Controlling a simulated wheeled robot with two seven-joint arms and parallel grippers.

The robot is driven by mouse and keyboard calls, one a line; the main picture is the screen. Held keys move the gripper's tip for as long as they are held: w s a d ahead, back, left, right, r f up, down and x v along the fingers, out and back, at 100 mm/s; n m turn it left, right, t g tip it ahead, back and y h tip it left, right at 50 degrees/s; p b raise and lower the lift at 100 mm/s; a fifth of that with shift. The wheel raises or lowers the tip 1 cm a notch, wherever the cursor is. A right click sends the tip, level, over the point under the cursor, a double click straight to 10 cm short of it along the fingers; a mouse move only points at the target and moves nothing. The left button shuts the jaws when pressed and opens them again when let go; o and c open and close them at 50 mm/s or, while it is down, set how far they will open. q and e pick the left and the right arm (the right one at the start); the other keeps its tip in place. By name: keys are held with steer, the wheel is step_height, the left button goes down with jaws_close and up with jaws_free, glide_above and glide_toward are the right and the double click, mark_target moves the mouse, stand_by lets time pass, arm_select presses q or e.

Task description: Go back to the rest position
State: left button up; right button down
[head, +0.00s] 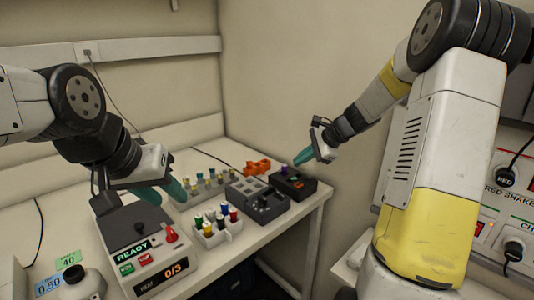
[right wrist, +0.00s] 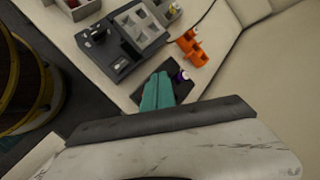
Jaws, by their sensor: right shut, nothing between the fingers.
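My right gripper (head: 303,157) is shut and empty, its teal fingers pointing down to the left, above the small black device (head: 295,186) at the table's right end. The right wrist view shows its teal fingers (right wrist: 157,92) together, beside a purple-capped vial (right wrist: 181,76) on that device. The fingers look apart from the vial, which also shows in the head view (head: 284,170). My left gripper (head: 166,192) hangs over the back of the grey heater box (head: 140,240); its two teal fingers look spread, with nothing seen between them.
A white rack (head: 217,236) of coloured vials, a grey rack (head: 190,196) of vials and a dark grey device (head: 258,203) stand on the table. An orange holder (head: 257,167) lies behind. A wall panel (head: 500,215) with switches and plugs is at right.

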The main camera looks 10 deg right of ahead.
steer(key=s+a+r+n+h, duration=0.1)
steer(key=s+a+r+n, duration=0.2)
steer(key=s, duration=0.4)
steer(key=s+a+r+n+h, duration=0.1)
steer(key=s+r+n, duration=0.35)
steer(key=s, duration=0.25)
steer(key=s+a+r+n+h, duration=0.1)
steer(key=s+a+r+n, duration=0.2)
steer(key=s, duration=0.4)
steer(key=s+d+n+h, duration=0.1)
steer(key=s+d+n, duration=0.2)
steer(key=s, duration=0.6)
steer(key=n, duration=0.2)
steer(key=shift+s+f+n+t+h, duration=0.2)
steer(key=shift+s+n+t+h, duration=0.05)
steer(key=shift+n+t+h, duration=0.1)
